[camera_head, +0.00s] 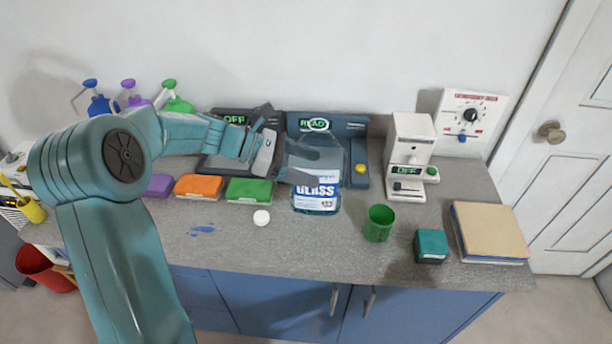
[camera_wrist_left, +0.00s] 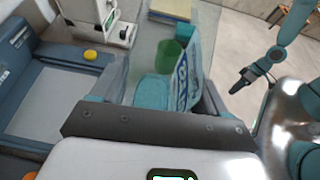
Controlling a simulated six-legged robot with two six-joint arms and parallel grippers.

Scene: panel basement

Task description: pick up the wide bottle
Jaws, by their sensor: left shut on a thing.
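The wide bottle (camera_head: 316,198) is clear, with a white and blue label reading GLASS. It is upright near the middle of the counter, in front of the dark blue device marked READY. My left gripper (camera_head: 310,160) reaches in from the left and is shut on the bottle. In the left wrist view the bottle's label (camera_wrist_left: 186,82) shows between the fingers of that gripper. I cannot tell whether the bottle's base touches the counter. My right gripper (camera_wrist_left: 242,80) shows at the right of the left wrist view, away from the bottle; its opening is unclear.
A green cup (camera_head: 379,223), a teal box (camera_head: 431,246) and a tan book (camera_head: 490,232) stand to the right. A white cap (camera_head: 261,217) lies left of the bottle, near green (camera_head: 249,190) and orange (camera_head: 198,187) boxes. The front counter strip is mostly clear.

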